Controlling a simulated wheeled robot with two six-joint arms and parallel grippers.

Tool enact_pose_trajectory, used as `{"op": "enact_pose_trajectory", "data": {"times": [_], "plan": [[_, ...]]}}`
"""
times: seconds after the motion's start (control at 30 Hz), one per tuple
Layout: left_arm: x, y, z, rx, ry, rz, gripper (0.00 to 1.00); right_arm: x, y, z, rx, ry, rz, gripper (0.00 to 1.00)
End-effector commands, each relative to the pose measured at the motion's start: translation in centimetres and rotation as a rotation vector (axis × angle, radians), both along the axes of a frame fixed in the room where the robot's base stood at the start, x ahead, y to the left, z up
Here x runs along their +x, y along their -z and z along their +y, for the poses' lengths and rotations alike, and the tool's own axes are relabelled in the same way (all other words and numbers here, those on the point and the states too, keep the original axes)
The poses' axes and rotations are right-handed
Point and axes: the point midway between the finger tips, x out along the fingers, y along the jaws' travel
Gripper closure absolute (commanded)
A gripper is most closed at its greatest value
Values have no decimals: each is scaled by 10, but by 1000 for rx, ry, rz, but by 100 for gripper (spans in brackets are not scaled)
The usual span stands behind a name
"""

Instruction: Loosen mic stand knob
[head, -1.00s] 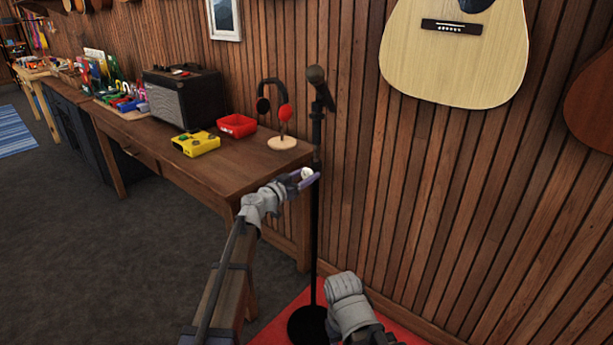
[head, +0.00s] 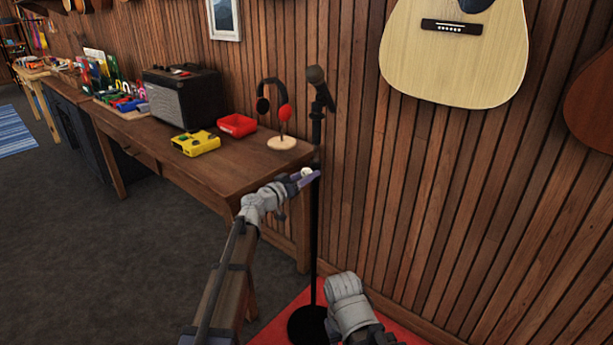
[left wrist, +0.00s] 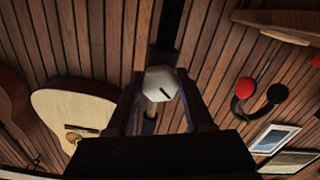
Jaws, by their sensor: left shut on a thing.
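The mic stand (head: 314,225) is a black upright pole on a round black base, with a microphone (head: 316,75) at its top. Its pale knob (head: 307,172) sits partway up the pole. My left gripper (head: 306,177), with purplish fingers, is shut on the knob. In the left wrist view the knob (left wrist: 160,83) is a whitish, many-sided piece with a dark slanted line, lying between the two fingers, with the dark pole (left wrist: 170,25) behind it. My right arm shows as a grey part at the bottom of the head view, but its fingers are not visible.
A slatted wall with a guitar (head: 455,60) is close behind. A red mat (head: 400,334) lies below.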

Motion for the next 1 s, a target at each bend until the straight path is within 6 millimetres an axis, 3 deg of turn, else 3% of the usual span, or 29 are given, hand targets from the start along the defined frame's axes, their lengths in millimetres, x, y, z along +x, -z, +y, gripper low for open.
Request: {"op": "enact_pose_trajectory", "data": {"times": [0.03, 0.07, 0.27, 0.67, 1.0], "plan": [[0, 0, 0, 1, 0, -1, 100, 0, 0, 0, 0, 0, 0, 50], [0, 0, 0, 1, 0, -1, 45, 0, 0, 0, 0, 0, 0, 50], [0, 0, 0, 1, 0, -1, 22, 0, 0, 0, 0, 0, 0, 50], [-4, 0, 3, 1, -1, 0, 20, 0, 0, 0, 0, 0, 0, 50], [-43, 0, 29, 1, -2, 0, 20, 0, 0, 0, 0, 0, 0, 50]]}}
